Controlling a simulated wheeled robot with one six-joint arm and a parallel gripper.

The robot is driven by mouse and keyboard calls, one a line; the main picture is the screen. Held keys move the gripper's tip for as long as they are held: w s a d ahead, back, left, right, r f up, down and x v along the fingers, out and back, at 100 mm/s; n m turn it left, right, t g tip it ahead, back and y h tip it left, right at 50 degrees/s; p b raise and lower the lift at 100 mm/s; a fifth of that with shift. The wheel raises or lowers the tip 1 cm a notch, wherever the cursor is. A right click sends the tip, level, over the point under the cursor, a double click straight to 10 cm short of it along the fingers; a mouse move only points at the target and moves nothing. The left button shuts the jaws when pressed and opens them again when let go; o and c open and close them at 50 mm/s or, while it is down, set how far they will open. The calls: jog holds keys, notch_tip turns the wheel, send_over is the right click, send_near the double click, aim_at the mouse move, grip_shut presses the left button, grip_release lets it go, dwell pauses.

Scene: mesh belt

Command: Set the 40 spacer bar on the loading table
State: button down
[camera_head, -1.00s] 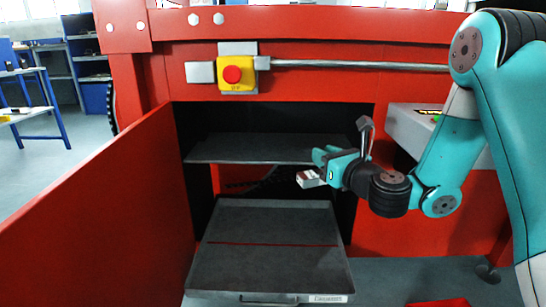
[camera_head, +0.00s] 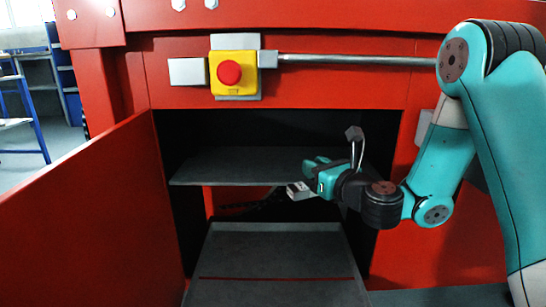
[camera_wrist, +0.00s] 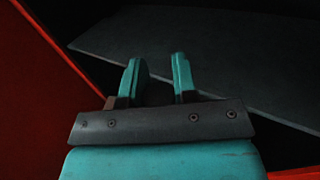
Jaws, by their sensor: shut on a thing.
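A small pale grey block (camera_head: 299,191), which I take for the spacer bar, sits at the fingertips of my gripper (camera_head: 311,176). Its marking cannot be read. My gripper is shut on it, in front of the opening in the red machine. In the wrist view my gripper (camera_wrist: 157,75) shows two teal fingers with a dark gap; the block is not clear there. A flat grey shelf (camera_head: 225,168) lies inside the opening, left of and behind the block. A lower grey tray (camera_head: 275,262) stands below. Which is the loading table I cannot tell for sure.
A red panel (camera_head: 75,215) stands along the left. A yellow box with a red button (camera_head: 230,74) and a metal rod (camera_head: 350,60) are above the opening. The visible shelf and tray tops look clear.

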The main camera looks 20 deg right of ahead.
jog(key=p+x, duration=0.6)
jog(key=p, duration=0.1)
jog(key=r+p+x, duration=0.1)
jog(key=p+x, duration=0.2)
jog(key=p, duration=0.1)
jog(key=x, duration=0.2)
jog(key=p+x, duration=0.1)
jog(key=x, duration=0.1)
jog(key=f+p+x, duration=0.1)
jog(key=x, duration=0.1)
jog(key=shift+d, duration=0.1)
jog(key=x, duration=0.3)
jog(key=shift+w, duration=0.2)
jog(key=shift+w+f+b, duration=0.1)
jog(key=shift+f+b, duration=0.4)
jog(key=shift+f, duration=0.45)
jog(key=shift+r, duration=0.15)
jog(key=c, duration=0.9)
grip_release()
